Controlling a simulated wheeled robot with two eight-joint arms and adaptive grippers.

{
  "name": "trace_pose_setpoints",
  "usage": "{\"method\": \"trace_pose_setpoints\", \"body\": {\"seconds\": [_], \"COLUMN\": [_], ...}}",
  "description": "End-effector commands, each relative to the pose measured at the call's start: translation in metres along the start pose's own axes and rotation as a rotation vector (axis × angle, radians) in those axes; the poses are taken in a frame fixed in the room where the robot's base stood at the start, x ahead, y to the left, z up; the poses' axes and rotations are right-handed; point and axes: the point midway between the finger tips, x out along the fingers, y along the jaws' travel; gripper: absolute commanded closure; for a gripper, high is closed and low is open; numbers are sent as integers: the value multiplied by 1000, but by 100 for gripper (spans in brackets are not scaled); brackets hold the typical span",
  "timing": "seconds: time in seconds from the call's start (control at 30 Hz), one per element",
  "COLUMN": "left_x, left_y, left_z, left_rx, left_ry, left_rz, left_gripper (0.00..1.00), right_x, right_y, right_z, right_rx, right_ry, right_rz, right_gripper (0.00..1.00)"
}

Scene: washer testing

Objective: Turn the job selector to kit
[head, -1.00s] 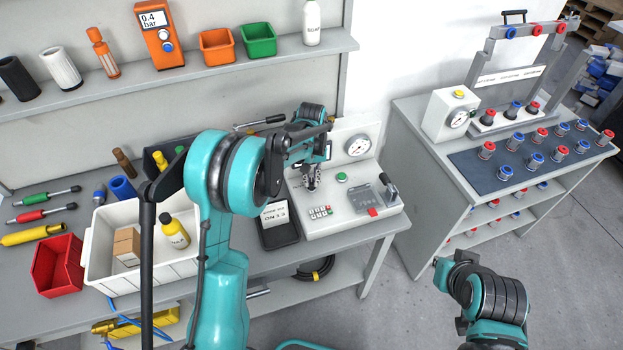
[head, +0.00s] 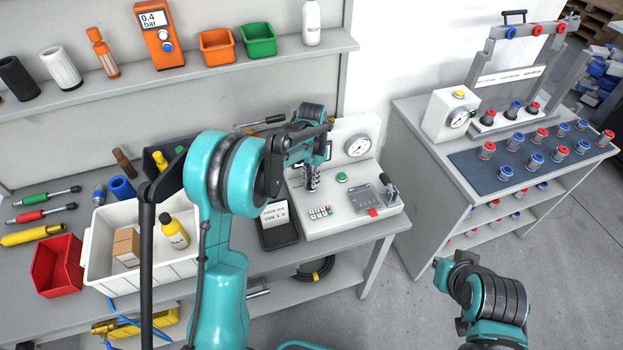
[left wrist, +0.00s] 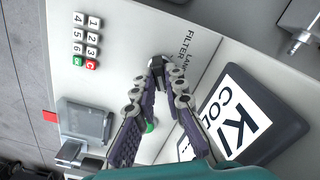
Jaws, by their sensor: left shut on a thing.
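The test panel (head: 335,222) is a light grey sloped console on the bench. In the left wrist view, the job selector (left wrist: 160,61) is a small knob on the panel face beside printed lettering that starts "FILTER". My left gripper (left wrist: 157,68) is shut on the selector, its two fingertips closed around it. The fingers hide most of the knob, so its pointer cannot be read. In the head view my left gripper (head: 313,180) reaches down to the panel's left part. A display (left wrist: 240,113) beside it shows large letters, "KI" and "CO", partly cut off.
A keypad (left wrist: 86,40) and a green button (left wrist: 150,127) sit on the panel near the fingers. A pressure gauge (head: 358,145) stands behind. A dark tablet (head: 278,222) lies left of the panel. A white bin (head: 95,250) stands further left.

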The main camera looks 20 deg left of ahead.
Motion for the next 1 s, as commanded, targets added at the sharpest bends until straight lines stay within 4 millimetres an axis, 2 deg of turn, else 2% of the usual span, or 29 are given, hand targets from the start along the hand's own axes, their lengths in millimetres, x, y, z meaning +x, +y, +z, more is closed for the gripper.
{"method": "trace_pose_setpoints", "body": {"seconds": [0.57, 0.6, 0.67, 1.0], "left_x": [-1, -1, -1, -3], "left_y": [-1, -1, 0, 0], "left_z": [-1, -1, -1, 0], "left_rx": [31, 31, 31, 30], "left_ry": [2, 2, 2, 1], "left_rz": [-2, -2, -1, -1], "left_gripper": [100, 81, 68, 68], "right_x": [0, 0, 0, 0], "right_y": [0, 0, 0, 0], "right_z": [0, 0, 0, 0], "right_rx": [0, 0, 0, 0], "right_ry": [0, 0, 0, 0], "right_rz": [0, 0, 0, 0], "right_gripper": [100, 100, 100, 100]}}
